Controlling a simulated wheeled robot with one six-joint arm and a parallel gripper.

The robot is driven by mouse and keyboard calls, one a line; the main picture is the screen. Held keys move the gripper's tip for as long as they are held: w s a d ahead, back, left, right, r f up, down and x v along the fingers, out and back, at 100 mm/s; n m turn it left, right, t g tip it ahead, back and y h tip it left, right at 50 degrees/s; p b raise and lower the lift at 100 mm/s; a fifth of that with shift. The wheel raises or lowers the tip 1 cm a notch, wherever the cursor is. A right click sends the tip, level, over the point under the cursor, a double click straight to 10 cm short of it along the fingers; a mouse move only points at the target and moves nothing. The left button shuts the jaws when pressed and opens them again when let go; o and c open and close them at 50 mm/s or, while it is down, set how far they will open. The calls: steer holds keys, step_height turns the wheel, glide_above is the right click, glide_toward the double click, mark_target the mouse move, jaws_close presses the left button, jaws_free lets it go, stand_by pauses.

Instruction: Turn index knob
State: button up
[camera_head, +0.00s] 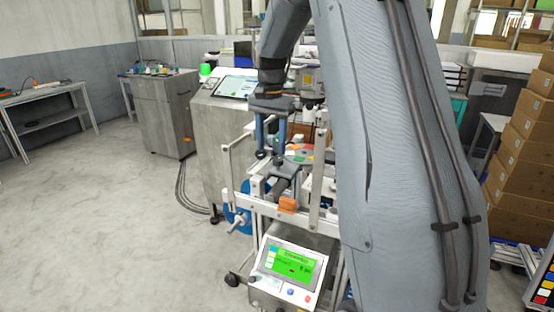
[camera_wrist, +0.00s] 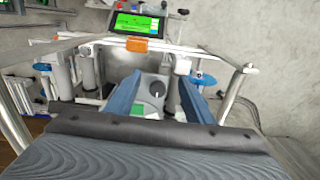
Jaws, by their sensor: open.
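A dark round knob (camera_wrist: 157,89) with a light mark sits on a grey housing (camera_wrist: 148,104) in the wrist view; I take it to be the index knob. My gripper (camera_wrist: 161,78) is open, its two blue fingers on either side of the knob with a visible gap at each side. In the head view my gripper (camera_head: 271,150) points down over the bench fixture. I cannot tell there how far the fingertips are from the knob. Part of the housing is hidden by my fingers and wrist.
A light metal frame (camera_head: 318,185) with upright posts surrounds the fixture. An orange block (camera_head: 288,203) is on its front rail, which also shows in the wrist view (camera_wrist: 137,44). A panel with a green screen (camera_head: 291,264) stands in front. Floor is clear at left; cartons (camera_head: 520,150) stack at right.

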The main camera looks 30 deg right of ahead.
mark_target(278, 159)
steer(key=shift+m, duration=0.8)
steer(key=w+d, duration=0.3)
steer(key=shift+d+r, duration=0.15)
steer(key=shift+r, duration=0.2)
steer(key=shift+w+d, duration=0.2)
steer(key=shift+d, duration=0.15)
steer(key=shift+d+f, duration=0.1)
step_height(278, 159, down, 7)
steer(key=shift+f+p, duration=0.15)
steer(key=shift+p, duration=0.45)
steer(key=c, duration=1)
steer(key=shift+c, duration=0.2)
